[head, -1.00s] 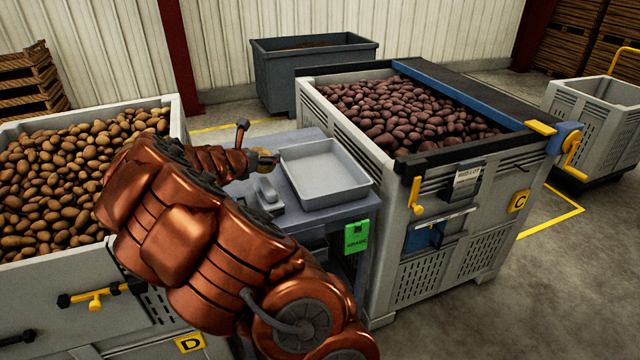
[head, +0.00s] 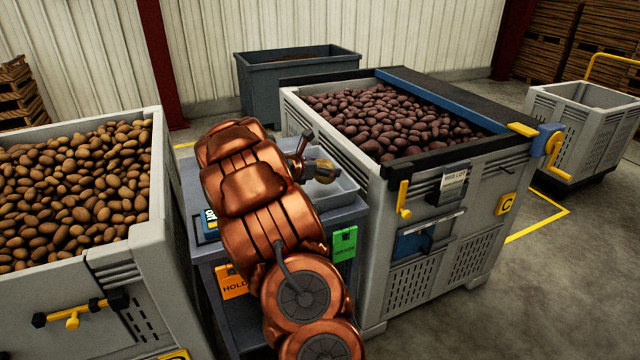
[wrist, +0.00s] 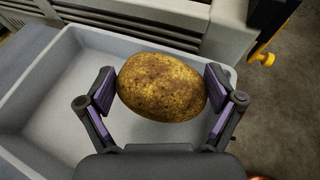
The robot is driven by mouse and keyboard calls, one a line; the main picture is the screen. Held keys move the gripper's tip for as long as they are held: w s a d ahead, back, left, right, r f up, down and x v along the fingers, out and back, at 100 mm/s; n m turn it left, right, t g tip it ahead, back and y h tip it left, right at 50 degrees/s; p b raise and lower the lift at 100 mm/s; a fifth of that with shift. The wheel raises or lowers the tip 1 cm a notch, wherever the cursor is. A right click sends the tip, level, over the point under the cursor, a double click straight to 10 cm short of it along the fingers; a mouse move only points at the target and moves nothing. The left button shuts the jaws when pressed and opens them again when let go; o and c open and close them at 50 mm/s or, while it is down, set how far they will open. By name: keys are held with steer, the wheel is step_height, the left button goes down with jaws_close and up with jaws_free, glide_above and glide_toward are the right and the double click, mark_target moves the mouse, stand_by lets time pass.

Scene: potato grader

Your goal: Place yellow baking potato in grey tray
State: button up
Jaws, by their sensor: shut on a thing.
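The yellow baking potato (wrist: 162,87) is brownish yellow with dark specks. My gripper (wrist: 160,90) is shut on it, with one finger pad at each side in the wrist view. The grey tray (wrist: 60,85) lies below the potato in that view; its floor and rim show around the gripper. In the head view the gripper and potato (head: 326,171) are at the tray (head: 345,188), and my arm hides the tray's left part. I cannot tell exactly how high the potato is above the tray floor.
A bin of reddish potatoes (head: 290,108) stands right beside the tray. A bin of brown potatoes (head: 158,190) is at the left. Green (head: 344,244) and orange (head: 232,282) tags hang on the table front. A dark grey bin (head: 300,60) stands behind.

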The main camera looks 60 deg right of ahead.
mark_target(323, 181)
steer(key=shift+f, duration=2.55)
steer(key=o, duration=1)
steer(key=shift+f, duration=0.1)
steer(key=shift+o, duration=0.2)
steer(key=v, duration=1.2)
steer(key=shift+b, duration=0.35)
steer(key=s+a+m+y, duration=0.4)
steer(key=s+a, duration=0.4)
steer(key=a, duration=0.7)
steer(key=s+a+m+y, duration=0.4)
steer(key=s+a+m, duration=0.2)
steer(key=a, duration=1)
steer(key=s+a+m+y, duration=0.5)
steer(key=s+a, duration=0.6)
steer(key=a, duration=0.5)
steer(key=shift+m+t, duration=0.4)
